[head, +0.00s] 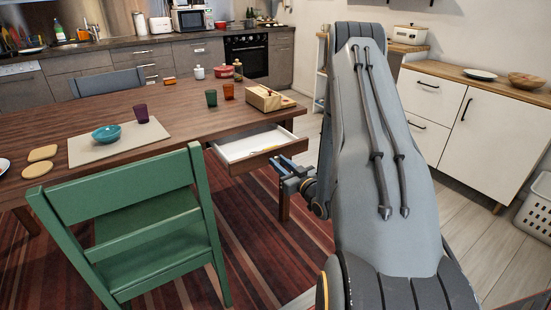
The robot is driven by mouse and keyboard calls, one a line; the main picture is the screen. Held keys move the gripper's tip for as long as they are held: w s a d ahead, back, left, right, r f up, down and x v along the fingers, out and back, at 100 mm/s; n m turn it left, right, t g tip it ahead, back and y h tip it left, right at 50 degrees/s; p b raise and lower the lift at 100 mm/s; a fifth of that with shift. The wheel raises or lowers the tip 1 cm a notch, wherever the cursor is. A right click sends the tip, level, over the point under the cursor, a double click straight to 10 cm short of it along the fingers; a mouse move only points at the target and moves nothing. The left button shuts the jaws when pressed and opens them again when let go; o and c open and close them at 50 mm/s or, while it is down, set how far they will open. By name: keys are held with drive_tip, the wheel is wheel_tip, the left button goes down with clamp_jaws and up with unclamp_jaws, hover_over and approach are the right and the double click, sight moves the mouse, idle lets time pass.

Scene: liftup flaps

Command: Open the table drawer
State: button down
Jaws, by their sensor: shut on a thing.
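The table drawer (252,146) sticks out from the near right end of the brown wooden table (60,120). It is partly open and its white inside shows, with no object visible in it. My gripper (277,167) is at the drawer's front panel, shut on it or its handle. My fingers and the arm's end cover the grip, so the exact contact is hidden. My grey arm stands to the right of the drawer.
A green chair (140,220) stands close to the left of the drawer. A wooden box (268,98), cups and a teal bowl (106,133) sit on the table. A white cabinet (480,130) is on the right. Striped rug lies below the drawer.

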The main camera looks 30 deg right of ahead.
drive_tip(key=shift+s, duration=0.1)
drive_tip(key=c, duration=1.5)
unclamp_jaws()
drive_tip(key=shift+s, duration=0.1)
drive_tip(key=s, duration=0.7)
drive_tip(key=shift+s+d, duration=0.1)
drive_tip(key=shift+s, duration=0.2)
